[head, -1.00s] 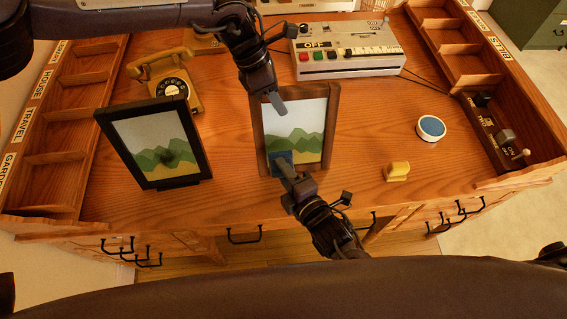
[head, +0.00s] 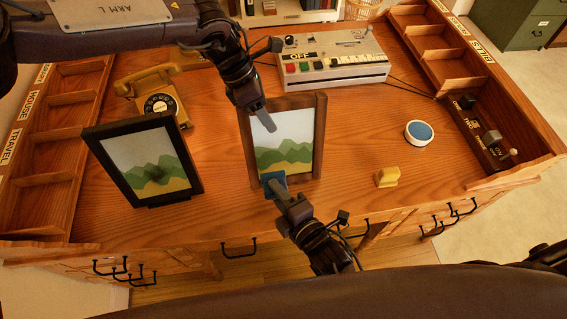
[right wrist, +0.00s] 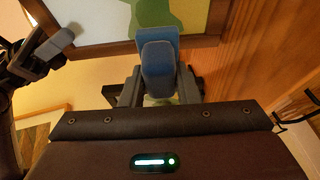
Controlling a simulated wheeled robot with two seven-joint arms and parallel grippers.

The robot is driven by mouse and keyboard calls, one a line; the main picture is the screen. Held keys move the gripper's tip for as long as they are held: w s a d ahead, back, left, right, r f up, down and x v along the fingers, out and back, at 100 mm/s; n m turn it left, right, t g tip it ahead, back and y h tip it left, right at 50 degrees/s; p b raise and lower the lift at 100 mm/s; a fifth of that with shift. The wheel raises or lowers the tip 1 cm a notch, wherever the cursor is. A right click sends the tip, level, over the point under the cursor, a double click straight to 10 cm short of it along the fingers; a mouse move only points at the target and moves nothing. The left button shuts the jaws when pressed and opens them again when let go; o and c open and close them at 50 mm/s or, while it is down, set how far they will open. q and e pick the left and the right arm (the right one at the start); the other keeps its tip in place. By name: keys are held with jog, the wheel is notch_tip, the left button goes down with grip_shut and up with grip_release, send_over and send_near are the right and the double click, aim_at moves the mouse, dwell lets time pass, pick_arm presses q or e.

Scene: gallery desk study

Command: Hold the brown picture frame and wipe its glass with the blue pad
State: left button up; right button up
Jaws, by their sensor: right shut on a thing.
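The brown picture frame (head: 320,135) stands tilted back on the desk, showing a picture of green hills. My left gripper (head: 263,116) is at its upper left, with one finger showing in front of the glass. Whether the jaws close on the frame is not clear. My right gripper (head: 284,192) is shut on the blue pad (head: 273,179), which overlaps the frame's lower left edge. In the right wrist view the pad (right wrist: 158,65) is in front of the frame's bottom bar (right wrist: 95,50). I cannot tell whether the pad touches it.
A black picture frame (head: 190,165) with a dark smudge on its picture stands to the left. A yellow telephone (head: 160,105) is behind it. A white control box (head: 335,72) is at the back. A round blue-topped tin (head: 419,132) and yellow block (head: 386,177) lie right. Desk between is clear.

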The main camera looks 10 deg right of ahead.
pick_arm(q)
jog(key=shift+r, duration=0.1)
jog(key=v, duration=1.2)
pick_arm(e)
jog(key=shift+s, duration=0.1)
